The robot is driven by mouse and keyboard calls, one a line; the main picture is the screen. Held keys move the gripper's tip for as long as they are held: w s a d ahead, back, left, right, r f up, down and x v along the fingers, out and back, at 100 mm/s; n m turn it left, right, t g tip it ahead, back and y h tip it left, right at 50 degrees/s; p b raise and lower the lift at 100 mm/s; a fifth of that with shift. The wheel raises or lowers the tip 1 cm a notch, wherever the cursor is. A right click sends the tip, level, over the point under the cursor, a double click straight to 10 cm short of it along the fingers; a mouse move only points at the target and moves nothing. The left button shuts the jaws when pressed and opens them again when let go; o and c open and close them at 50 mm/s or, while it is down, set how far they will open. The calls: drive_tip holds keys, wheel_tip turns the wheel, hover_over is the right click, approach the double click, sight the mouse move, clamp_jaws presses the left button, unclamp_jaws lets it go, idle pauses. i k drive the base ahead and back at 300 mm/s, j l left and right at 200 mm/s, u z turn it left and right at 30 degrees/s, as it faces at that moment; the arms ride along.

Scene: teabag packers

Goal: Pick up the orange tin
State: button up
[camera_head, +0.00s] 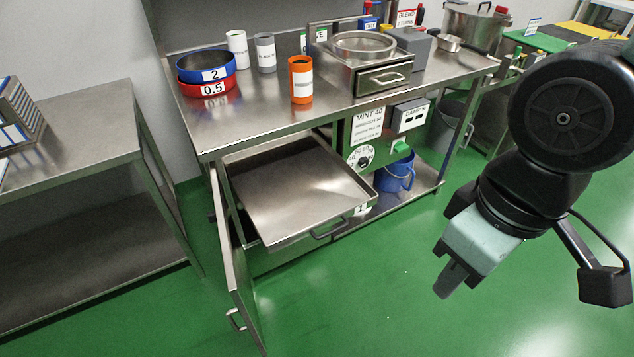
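The orange tin (300,80) stands upright on the steel workbench (245,125), near its front edge and left of the middle. It has a white label and looks open at the top. My gripper (450,280) hangs over the green floor at the right, well apart from the tin and in front of the bench. It points down and to the left. Its fingers show as one dark shape, so I cannot tell whether they are open or shut. I see nothing held in it.
White (238,50) and grey (265,53) tins stand behind. A steel drawer unit (385,78) stands right. Below, a tray (290,185) is pulled out and a cabinet door (232,270) hangs open.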

sight(300, 66)
drive_tip(key=i+j, duration=0.9)
drive_tip(key=i, duration=0.2)
